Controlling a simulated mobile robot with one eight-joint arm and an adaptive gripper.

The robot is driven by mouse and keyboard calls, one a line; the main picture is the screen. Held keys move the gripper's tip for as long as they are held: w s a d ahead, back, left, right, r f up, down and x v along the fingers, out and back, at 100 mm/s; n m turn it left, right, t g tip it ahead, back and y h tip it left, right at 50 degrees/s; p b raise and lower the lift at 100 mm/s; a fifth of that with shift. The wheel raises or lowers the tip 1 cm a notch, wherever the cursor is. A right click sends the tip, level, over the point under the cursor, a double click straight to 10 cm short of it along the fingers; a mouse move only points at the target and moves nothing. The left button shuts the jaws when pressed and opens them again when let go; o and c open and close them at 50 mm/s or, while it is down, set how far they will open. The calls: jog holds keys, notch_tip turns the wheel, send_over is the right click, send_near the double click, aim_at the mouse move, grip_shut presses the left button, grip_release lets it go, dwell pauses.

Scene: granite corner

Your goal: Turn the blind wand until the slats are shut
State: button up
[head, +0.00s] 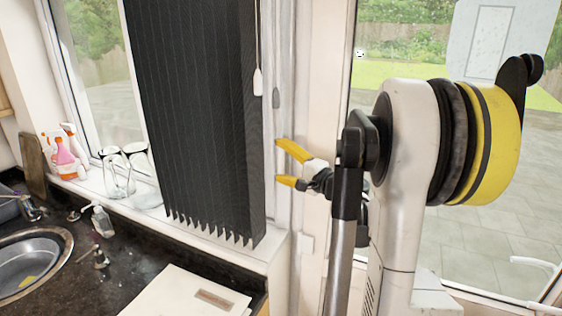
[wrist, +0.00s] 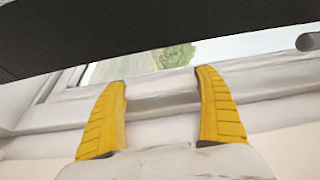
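The dark blind (head: 190,120) hangs in front of the left window, its slats standing side by side. A thin white wand or cord with a white end piece (head: 258,82) hangs at the blind's right edge. My gripper (head: 279,161) is open and empty, its yellow fingers pointing left, lower than the white end piece and apart from it. In the wrist view my gripper (wrist: 162,76) shows both fingers spread with nothing between them. The dark blind (wrist: 150,30) crosses the top of that view. A grey rounded end (wrist: 307,41) shows at its upper right; I cannot tell what it is.
Upturned glasses (head: 116,175) and spray bottles (head: 66,155) stand on the sill at left. A sink (head: 60,240), a soap bottle (head: 102,221) and a pale board (head: 185,300) are on the dark counter. A glazed door or window (head: 430,60) is behind my arm.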

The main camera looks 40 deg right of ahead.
jog(key=shift+a+h, duration=0.1)
jog(key=shift+h, duration=0.2)
jog(key=m+h, duration=0.3)
jog(key=h, duration=0.1)
jog(key=shift+a+g+b, duration=0.1)
jog(key=shift+g+b, duration=0.2)
jog(key=m+g+h, duration=0.1)
jog(key=m+h, duration=0.1)
jog(key=h, duration=0.1)
jog(key=m+g+h, duration=0.2)
jog(key=h, duration=0.1)
jog(key=shift+b, duration=0.35)
jog(key=m+g+h, duration=0.3)
jog(key=h, duration=0.1)
jog(key=shift+m+g+b, duration=0.4)
jog(key=shift+s+d+r+m+g+h, duration=0.1)
jog(key=shift+m+g+h, duration=0.25)
jog(key=shift+g, duration=0.2)
jog(key=shift+s+d+m+g+h, duration=0.1)
jog(key=shift+m+g+h, duration=0.15)
jog(key=shift+m+g, duration=0.25)
jog(key=shift+w, duration=0.25)
